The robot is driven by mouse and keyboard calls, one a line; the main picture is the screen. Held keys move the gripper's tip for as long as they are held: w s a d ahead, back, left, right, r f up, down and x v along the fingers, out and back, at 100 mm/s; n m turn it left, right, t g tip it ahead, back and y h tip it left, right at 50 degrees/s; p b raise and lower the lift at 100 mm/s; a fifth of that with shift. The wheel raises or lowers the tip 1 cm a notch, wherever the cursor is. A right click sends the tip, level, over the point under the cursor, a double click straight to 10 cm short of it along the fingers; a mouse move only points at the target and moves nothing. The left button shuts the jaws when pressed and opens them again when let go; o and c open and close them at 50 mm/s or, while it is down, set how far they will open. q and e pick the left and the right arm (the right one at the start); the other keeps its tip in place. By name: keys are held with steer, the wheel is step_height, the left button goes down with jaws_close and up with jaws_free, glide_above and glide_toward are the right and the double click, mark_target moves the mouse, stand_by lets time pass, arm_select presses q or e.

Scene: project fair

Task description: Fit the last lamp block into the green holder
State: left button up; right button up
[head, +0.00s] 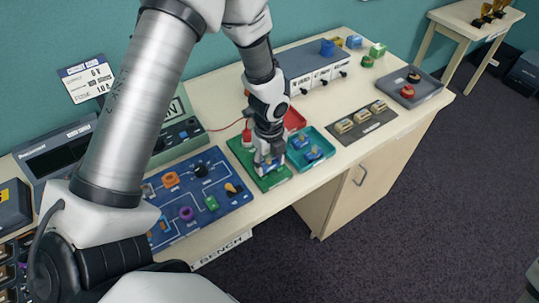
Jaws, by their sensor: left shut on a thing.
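The green holder (274,182) lies flat on the bench, between the blue circuit board and the teal tray. My left gripper (268,164) comes down from above over the holder, its fingers pointing downward. It is shut on a small block, taken to be the lamp block, which the fingers mostly hide. I cannot tell whether the block touches the holder or is seated in it. A red-and-white piece (247,136) stands at the holder's far end, partly behind the gripper. My right gripper is not in view.
A teal tray (325,148) with blue pieces sits just right of the holder. A blue circuit board (184,222) with coloured parts lies left. Behind are a red tray (294,119) and a grey switch box (310,66). A dark rack (357,134) with beige blocks is further right.

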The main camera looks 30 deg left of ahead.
arm_select(q)
steer(key=shift+f, duration=0.3)
steer(key=o, duration=1.5)
step_height(320, 180, up, 8)
steer(key=p, duration=0.8)
steer(key=shift+s+f, duration=0.1)
